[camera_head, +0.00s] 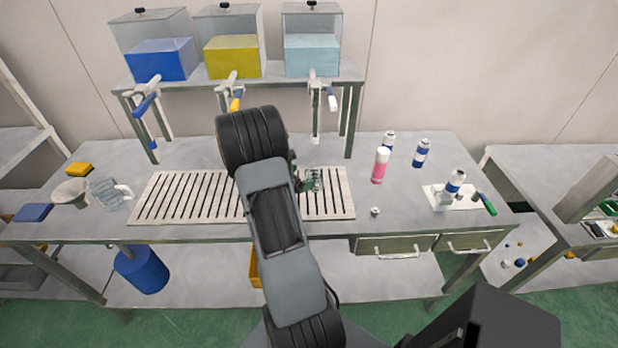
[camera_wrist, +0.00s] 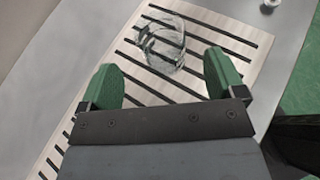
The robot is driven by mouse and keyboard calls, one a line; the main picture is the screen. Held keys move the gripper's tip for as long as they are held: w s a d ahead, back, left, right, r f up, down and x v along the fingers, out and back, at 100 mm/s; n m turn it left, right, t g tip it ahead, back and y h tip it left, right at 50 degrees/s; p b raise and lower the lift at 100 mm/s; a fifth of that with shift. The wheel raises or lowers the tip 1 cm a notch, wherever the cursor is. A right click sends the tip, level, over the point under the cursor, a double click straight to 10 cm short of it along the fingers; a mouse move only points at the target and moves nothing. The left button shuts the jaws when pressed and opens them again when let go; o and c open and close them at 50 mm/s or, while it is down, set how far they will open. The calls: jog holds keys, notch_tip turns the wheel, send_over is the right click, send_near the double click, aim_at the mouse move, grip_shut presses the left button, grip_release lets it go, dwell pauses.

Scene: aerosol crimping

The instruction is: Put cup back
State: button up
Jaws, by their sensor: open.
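A clear glass cup (camera_wrist: 163,42) stands on the slatted wooden rack (camera_wrist: 205,25) in the wrist view. In the head view the cup (camera_head: 316,176) is small and partly hidden by my gripper, near the right part of the rack (camera_head: 170,203). My gripper (camera_wrist: 161,66) is open, with its two green fingers apart and the cup just beyond and between their tips. The fingers do not clearly touch the cup. In the head view my gripper (camera_head: 307,185) is mostly hidden behind my arm.
A clear jug (camera_head: 108,194) and a funnel (camera_head: 70,193) stand left of the rack. Three tanks with taps (camera_head: 233,42) stand on a raised shelf behind. A pink can (camera_head: 380,166) and several blue-white cans (camera_head: 421,153) stand to the right. The table between the rack and the cans is mostly clear.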

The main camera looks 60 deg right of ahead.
jog(key=s+a+r+m+t+y, duration=0.1)
jog(key=a+r+m+t+y, duration=0.2)
jog(key=a, duration=0.9)
jog(key=s+a+r+m+t+y, duration=0.1)
jog(key=a+r+m+t+y, duration=0.2)
jog(key=a, duration=1)
jog(key=s+a+r+m+t+y, duration=0.1)
jog(key=a+r+m+y, duration=0.5)
jog(key=a, duration=0.7)
notch_tip(320, 180, up, 3)
jog(key=shift+f+m+t+y+b, duration=0.1)
jog(key=shift+m+t+y+b, duration=0.3)
jog(key=shift+m+t, duration=0.65)
jog(key=shift+s, duration=0.1)
